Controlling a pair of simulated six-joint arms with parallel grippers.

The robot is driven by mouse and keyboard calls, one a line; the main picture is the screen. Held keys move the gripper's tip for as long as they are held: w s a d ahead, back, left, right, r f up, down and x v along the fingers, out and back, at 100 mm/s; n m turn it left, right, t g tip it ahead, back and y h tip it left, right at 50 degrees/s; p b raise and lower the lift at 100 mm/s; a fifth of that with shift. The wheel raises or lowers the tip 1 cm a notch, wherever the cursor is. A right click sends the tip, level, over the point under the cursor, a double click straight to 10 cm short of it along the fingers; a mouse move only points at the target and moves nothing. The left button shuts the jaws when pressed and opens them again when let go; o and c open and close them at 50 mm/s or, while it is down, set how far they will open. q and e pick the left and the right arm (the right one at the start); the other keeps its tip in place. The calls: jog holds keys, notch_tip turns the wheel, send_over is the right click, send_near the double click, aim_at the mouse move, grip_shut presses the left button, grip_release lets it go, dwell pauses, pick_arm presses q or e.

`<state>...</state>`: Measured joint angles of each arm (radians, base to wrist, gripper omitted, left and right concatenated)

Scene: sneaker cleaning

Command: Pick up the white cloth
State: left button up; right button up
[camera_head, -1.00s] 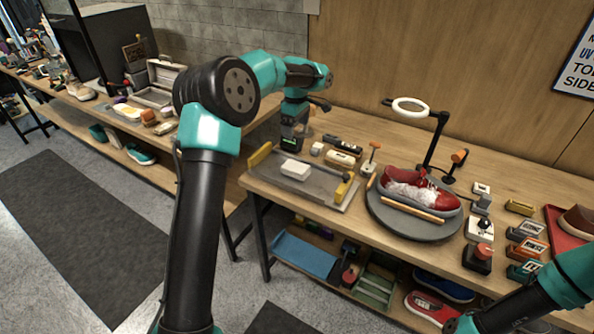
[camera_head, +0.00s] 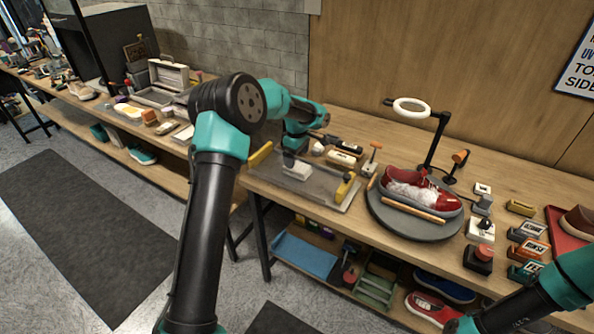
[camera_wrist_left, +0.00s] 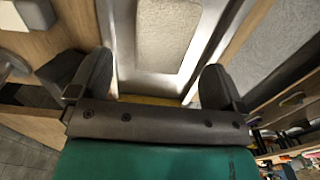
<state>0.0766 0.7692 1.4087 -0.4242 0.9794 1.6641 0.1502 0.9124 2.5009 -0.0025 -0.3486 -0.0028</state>
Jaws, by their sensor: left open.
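The white cloth (camera_head: 298,170) is a small folded pad lying on the grey metal tray (camera_head: 325,190) at the left end of the workbench. In the left wrist view the cloth (camera_wrist_left: 165,32) is a pale, textured pad on the tray, ahead of the fingers. My left gripper (camera_head: 291,160) is above and close to the cloth, and partly covers its back edge. In the left wrist view its two dark fingers (camera_wrist_left: 157,78) stand wide apart with nothing between them. My right arm enters at the lower right, but its fingers are not visible.
To the right, a red sneaker (camera_head: 425,192) stands on a round grey turntable (camera_head: 408,222) beneath a ring lamp (camera_head: 410,108). Small boxes and brushes stand behind the tray.

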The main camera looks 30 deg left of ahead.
aim_at(297, 166)
pick_arm(q)
jog(key=shift+s+d+f, duration=0.1)
jog(key=shift+f, duration=1.25)
jog(key=shift+s+d+f, duration=0.1)
jog(key=shift+f, duration=1.2)
jog(key=c, duration=1)
